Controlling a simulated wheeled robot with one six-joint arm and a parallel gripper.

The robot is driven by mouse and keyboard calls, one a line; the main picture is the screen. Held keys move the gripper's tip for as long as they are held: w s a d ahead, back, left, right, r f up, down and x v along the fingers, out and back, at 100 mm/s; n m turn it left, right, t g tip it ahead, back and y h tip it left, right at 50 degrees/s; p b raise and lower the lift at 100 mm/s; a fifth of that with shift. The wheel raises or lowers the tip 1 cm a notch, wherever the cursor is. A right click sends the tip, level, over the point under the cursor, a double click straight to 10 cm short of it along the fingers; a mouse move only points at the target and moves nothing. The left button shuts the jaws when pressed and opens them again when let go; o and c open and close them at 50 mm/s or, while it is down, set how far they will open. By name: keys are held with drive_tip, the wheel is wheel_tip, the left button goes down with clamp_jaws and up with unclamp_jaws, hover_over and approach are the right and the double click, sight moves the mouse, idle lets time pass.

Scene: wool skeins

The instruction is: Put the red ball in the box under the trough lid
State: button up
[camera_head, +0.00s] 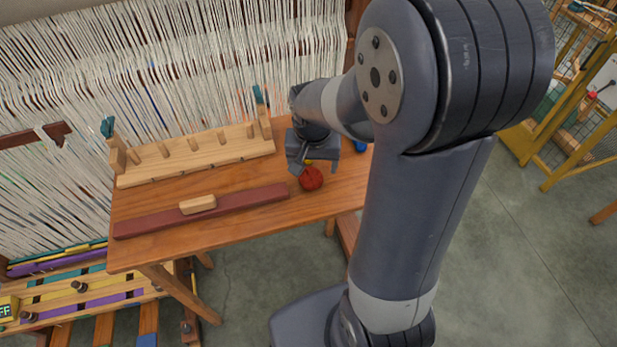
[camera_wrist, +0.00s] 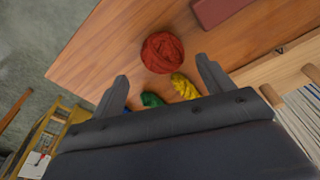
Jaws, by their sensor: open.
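The red ball (camera_head: 311,178) of wool lies on the wooden table, close to my gripper (camera_head: 304,171). In the wrist view the red ball (camera_wrist: 162,53) lies ahead of the two spread fingers of my gripper (camera_wrist: 162,78), not between them. My gripper is open and empty. A long dark red lid (camera_head: 245,201) with a pale wooden handle (camera_head: 198,205) lies along the front of the table. A corner of the dark red piece shows in the wrist view (camera_wrist: 215,11). I cannot make out a box under the lid.
Yellow (camera_wrist: 184,86) and green (camera_wrist: 151,100) skeins lie close beside the red ball. A blue skein (camera_head: 361,146) is partly hidden by my arm. A pegged wooden rack (camera_head: 200,155) stands at the back, before hanging white threads. Bare table (camera_head: 150,262) shows at the front.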

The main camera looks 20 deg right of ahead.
sight(311, 173)
drive_tip(key=shift+w+a+f, duration=0.1)
drive_tip(key=shift+w+f, duration=0.05)
drive_tip(key=shift+f, duration=1.2)
drive_tip(key=shift+w+a+f, duration=0.1)
drive_tip(key=shift+w+f, duration=0.05)
drive_tip(key=shift+f, duration=1.15)
drive_tip(key=shift+c, duration=0.4)
drive_tip(key=c, duration=1)
drive_tip(key=shift+r, duration=0.1)
